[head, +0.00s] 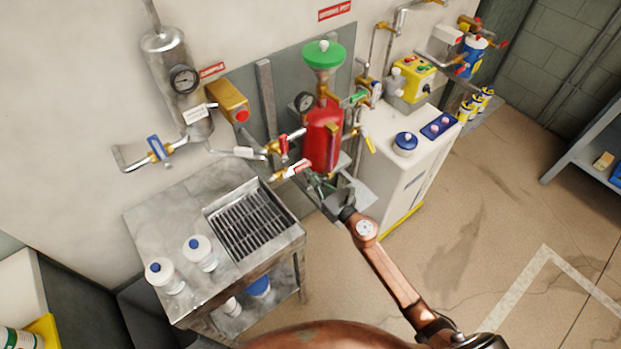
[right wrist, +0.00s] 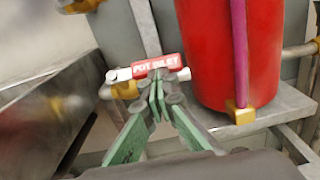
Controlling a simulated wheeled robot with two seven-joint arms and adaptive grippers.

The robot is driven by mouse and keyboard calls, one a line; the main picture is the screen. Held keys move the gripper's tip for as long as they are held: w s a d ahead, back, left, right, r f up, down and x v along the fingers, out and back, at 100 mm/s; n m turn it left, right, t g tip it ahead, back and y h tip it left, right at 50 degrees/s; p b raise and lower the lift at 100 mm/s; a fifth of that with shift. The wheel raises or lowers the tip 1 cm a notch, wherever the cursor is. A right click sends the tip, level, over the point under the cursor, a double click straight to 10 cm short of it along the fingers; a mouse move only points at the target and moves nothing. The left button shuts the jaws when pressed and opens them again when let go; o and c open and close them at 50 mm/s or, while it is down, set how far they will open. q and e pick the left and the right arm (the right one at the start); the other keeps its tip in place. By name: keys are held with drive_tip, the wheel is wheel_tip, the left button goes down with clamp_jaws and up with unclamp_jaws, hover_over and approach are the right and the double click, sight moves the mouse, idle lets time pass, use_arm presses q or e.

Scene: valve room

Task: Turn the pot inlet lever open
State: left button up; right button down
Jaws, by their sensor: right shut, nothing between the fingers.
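The pot inlet lever (right wrist: 157,66) is a red handle with white lettering in the right wrist view. It lies nearly level across a pale pipe with a brass fitting (right wrist: 125,90), left of the red pot (right wrist: 215,50). In the head view the lever (head: 297,168) shows small, at the lower left of the red pot (head: 322,135). My right gripper (head: 317,183) is shut and empty, close below the lever. Its green fingertips (right wrist: 159,98) lie together just under the handle; I cannot tell whether they touch it. My left gripper is not in view.
Another red-handled valve (head: 283,144) sits just above the lever. A metal bench with a grate (head: 250,225) stands to the left, with white bottles (head: 200,252) on it. A white cabinet (head: 400,165) stands to the right. The floor at right is open.

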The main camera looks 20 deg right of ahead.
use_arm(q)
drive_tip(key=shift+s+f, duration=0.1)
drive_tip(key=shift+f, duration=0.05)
use_arm(e)
drive_tip(key=shift+w+r+n, duration=0.2)
drive_tip(key=shift+n, duration=0.1)
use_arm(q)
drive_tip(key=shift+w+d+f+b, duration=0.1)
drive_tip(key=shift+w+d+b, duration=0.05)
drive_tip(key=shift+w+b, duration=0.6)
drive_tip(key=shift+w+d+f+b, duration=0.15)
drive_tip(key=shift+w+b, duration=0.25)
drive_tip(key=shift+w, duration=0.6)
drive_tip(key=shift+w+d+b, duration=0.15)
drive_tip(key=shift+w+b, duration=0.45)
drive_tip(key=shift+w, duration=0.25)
use_arm(e)
drive_tip(key=f+v, duration=0.3)
drive_tip(key=v, duration=1)
